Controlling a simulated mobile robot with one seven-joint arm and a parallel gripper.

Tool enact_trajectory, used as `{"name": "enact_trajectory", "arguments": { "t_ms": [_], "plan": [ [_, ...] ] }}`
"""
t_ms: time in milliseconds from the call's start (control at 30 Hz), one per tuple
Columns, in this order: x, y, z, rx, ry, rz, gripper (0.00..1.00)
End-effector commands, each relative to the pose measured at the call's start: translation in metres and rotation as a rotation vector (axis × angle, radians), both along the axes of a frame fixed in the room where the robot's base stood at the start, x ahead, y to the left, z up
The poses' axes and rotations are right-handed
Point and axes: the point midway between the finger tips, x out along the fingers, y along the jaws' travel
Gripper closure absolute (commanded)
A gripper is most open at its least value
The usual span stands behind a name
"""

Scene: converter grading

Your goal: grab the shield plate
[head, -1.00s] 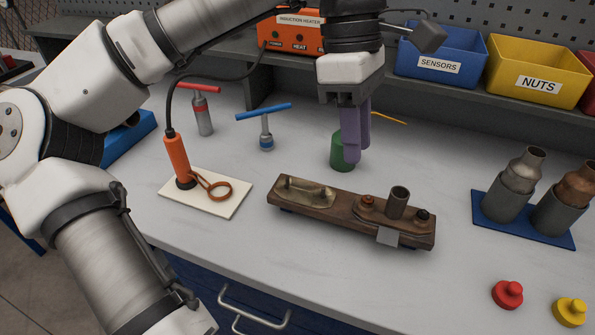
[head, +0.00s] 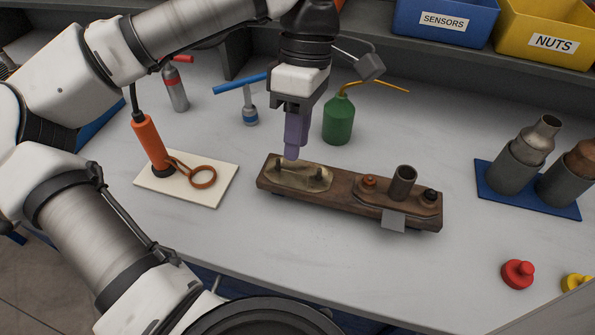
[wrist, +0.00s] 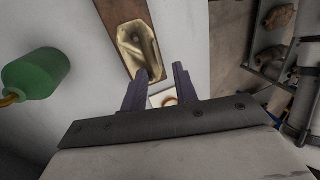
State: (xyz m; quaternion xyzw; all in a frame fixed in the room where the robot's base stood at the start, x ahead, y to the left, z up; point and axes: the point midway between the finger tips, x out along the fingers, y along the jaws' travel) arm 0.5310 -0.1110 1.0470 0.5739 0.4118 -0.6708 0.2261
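The shield plate (head: 304,178), as I take it, is a dull brassy plate with raised edges on the left end of a brown block (head: 345,207). Small dark studs stand at the plate. In the wrist view the plate (wrist: 138,50) lies on the brown block's end, just beyond my left fingertip. My gripper (head: 291,155) points down at the back edge of the plate in the head view. Its two purple fingers (wrist: 161,73) are apart with nothing between them. Whether a fingertip touches the plate cannot be told.
A green oil can (head: 338,120) stands close behind the block. A white pad (head: 213,188) with an orange tool (head: 149,140) and its ring lies left. A dark tube (head: 403,183) rises from the block's right half. Bare bench lies in front.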

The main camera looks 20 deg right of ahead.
Motion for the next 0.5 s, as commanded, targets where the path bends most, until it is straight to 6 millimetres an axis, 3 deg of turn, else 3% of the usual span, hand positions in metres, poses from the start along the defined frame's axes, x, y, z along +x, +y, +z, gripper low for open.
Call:
{"name": "enact_trajectory", "arguments": {
  "t_ms": [500],
  "plan": [
    [-0.010, 0.007, -0.052, 0.000, 0.000, 0.001, 0.71]
  ]
}}
